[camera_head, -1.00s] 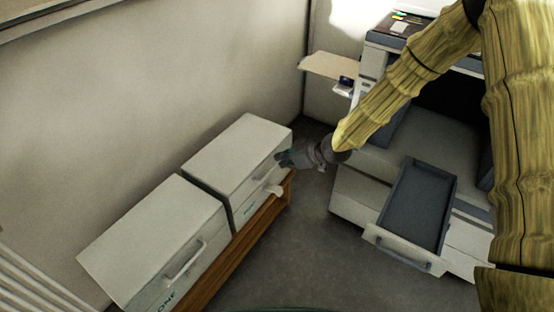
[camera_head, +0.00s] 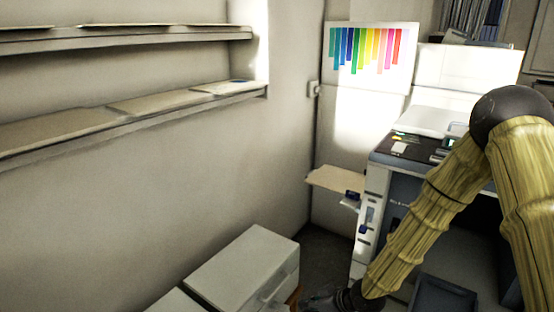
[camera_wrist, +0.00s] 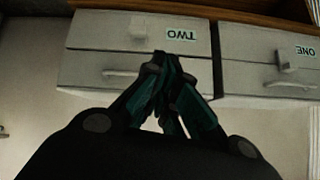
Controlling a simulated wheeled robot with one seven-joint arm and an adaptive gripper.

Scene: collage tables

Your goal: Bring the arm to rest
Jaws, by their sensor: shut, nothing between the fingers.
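My arm, with a yellow bamboo-like surface, reaches down from the right in the head view. My gripper (camera_head: 322,301) is at the bottom edge there, partly cut off, beside the white box units. In the wrist view my gripper (camera_wrist: 172,62) points toward the drawer fronts, its dark green fingers together and empty. The drawer unit marked TWO (camera_wrist: 110,32) lies behind the fingers, and the unit marked ONE (camera_wrist: 262,45) is to its right. The gap between fingertips and drawer fronts cannot be judged.
A large printer (camera_head: 373,215) stands at right, with an open dark tray (camera_head: 440,295) low down and a side shelf (camera_head: 335,180). Wall shelves (camera_head: 150,110) run along the left. A colour chart (camera_head: 370,55) hangs at the back. A small floor patch (camera_head: 325,255) shows between boxes and printer.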

